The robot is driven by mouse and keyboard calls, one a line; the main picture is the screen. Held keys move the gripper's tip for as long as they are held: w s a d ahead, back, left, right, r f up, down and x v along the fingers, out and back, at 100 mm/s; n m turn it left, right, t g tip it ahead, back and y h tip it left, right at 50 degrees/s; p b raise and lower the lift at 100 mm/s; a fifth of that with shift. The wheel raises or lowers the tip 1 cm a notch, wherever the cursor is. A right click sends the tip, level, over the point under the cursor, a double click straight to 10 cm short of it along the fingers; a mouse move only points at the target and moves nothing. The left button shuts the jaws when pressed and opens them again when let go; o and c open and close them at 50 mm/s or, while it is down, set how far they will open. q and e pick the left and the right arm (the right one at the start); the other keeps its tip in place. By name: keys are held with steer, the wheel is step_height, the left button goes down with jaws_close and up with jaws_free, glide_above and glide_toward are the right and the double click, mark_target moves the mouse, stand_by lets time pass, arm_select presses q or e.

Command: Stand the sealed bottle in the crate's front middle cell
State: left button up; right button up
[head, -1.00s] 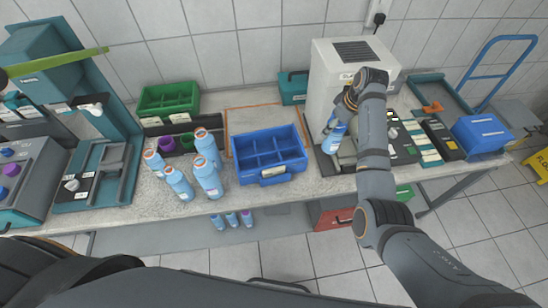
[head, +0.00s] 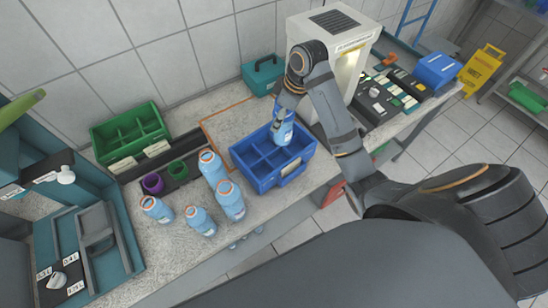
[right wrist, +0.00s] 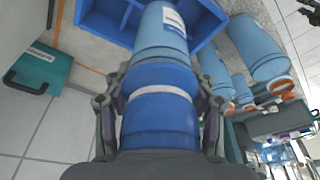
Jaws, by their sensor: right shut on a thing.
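The sealed bottle (head: 283,128) is light blue with a white label. In the right wrist view its dark blue cap (right wrist: 160,108) sits between the fingers. My right gripper (head: 290,100) is shut on its cap end and holds it roughly upright over the right part of the blue crate (head: 246,172). The crate has several cells and a label on its front wall. It also shows behind the bottle in the right wrist view (right wrist: 95,22). The bottle's base overlaps the crate; I cannot tell whether it is inside a cell. My left gripper is not in view.
Several open bottles with orange rims (head: 229,200) stand left of the crate. A green crate (head: 130,158) and purple and green cups stand further left. A white machine (head: 350,70) stands close on the right, and a teal box (head: 262,76) behind.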

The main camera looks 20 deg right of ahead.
mark_target(289, 131)
arm_select(q)
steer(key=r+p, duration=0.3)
steer(key=p, duration=0.1)
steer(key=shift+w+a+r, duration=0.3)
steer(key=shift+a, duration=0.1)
arm_select(e)
step_height(289, 131, down, 17)
steer(key=shift+a, duration=0.15)
steer(key=o, duration=1.4)
steer(key=b+v, duration=0.3)
steer(key=v, duration=0.8)
steer(key=shift+r, duration=0.3)
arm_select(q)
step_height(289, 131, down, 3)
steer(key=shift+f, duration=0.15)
arm_select(e)
steer(key=shift+r, duration=0.3)
